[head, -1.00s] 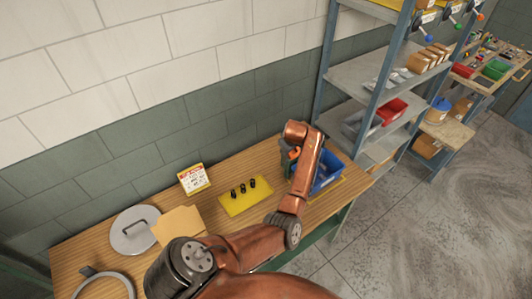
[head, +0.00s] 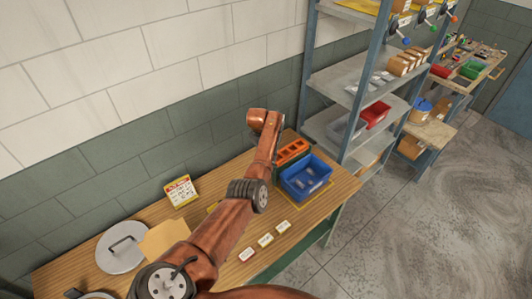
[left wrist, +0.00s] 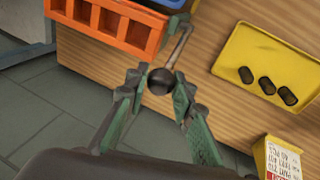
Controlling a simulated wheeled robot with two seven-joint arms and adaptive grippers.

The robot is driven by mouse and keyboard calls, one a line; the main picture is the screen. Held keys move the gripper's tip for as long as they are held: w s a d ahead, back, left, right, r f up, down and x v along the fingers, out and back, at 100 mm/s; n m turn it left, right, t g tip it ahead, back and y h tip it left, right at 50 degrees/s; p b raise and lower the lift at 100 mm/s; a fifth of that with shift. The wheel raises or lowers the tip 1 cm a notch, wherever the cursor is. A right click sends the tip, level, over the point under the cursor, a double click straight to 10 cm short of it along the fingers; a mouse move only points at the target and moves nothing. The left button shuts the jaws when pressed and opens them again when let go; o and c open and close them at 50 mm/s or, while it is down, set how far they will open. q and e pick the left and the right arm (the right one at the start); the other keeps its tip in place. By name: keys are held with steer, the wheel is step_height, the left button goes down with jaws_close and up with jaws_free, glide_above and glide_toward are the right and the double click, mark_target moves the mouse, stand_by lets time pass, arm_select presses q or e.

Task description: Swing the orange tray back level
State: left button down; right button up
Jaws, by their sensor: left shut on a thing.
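The orange tray (head: 291,151), with several compartments, is beside the blue bin at the back right of the bench. It also shows at the top of the left wrist view (left wrist: 113,26). I cannot tell its exact tilt. A bent metal rod (left wrist: 182,43) runs down beside the tray to a dark ball knob (left wrist: 160,80). My left gripper (left wrist: 159,84) has its green-padded fingers shut on the knob, one on each side. In the head view my arm hides this gripper and the knob. My right gripper is not in view.
The blue bin (head: 307,189) stands on a yellow mat near the bench's right end. A yellow tray (left wrist: 242,58) holds three dark pieces. A sign card (head: 181,191), round lid (head: 122,248) and three labels (head: 265,240) are on the bench. Metal shelving (head: 350,82) stands at right.

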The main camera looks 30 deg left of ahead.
arm_select(q)
steer(key=shift+a+f, duration=0.1)
stand_by(0.3)
steer(key=c, duration=1.7)
jaws_free()
steer(key=shift+o, duration=0.2)
steer(key=v, duration=1.2)
